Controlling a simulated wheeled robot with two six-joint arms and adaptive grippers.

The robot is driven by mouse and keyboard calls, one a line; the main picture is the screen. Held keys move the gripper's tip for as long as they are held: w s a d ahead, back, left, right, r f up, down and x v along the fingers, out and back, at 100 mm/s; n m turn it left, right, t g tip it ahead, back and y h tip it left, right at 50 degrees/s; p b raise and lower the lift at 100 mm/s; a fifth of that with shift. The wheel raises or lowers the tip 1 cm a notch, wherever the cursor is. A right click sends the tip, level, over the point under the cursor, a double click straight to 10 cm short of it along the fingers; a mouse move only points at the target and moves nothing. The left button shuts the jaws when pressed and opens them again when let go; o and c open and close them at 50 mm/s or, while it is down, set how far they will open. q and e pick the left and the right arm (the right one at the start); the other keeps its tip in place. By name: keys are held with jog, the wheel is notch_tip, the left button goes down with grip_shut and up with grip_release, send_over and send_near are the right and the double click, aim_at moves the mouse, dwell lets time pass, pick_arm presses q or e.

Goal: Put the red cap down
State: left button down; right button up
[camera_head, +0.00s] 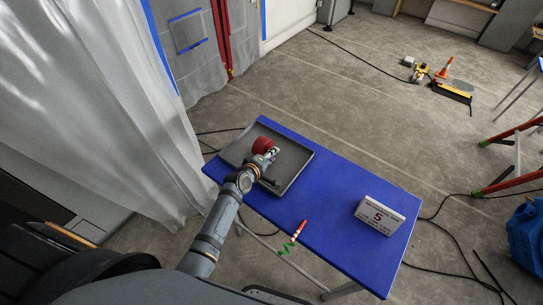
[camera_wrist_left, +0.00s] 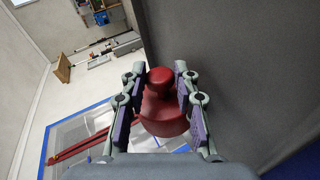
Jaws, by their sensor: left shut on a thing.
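The red cap (camera_head: 262,144) is over the grey tray (camera_head: 296,177), near its far left part, in the head view. My left gripper (camera_head: 271,156) reaches over the tray and is shut on the cap. In the left wrist view, the red cap (camera_wrist_left: 163,112) sits between the two purple-padded fingers of the left gripper (camera_wrist_left: 160,78), with its narrower knob toward the fingertips. A grey surface lies close by on the right there. I cannot tell whether the cap touches the tray. My right gripper is not in view.
The tray lies on a blue table (camera_head: 335,225). A white box marked 5 (camera_head: 380,215) stands at the table's right end. A red-and-white stick with a green coil (camera_head: 297,236) is at the near edge. A translucent curtain (camera_head: 110,110) hangs left.

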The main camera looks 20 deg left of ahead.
pick_arm(q)
jog(key=c, duration=1)
grip_release()
jog(key=shift+f, duration=0.15)
jog(key=shift+r, duration=0.35)
jog(key=v, duration=1.2)
jog(key=shift+f+p, duration=0.15)
jog(key=shift+p, duration=0.3)
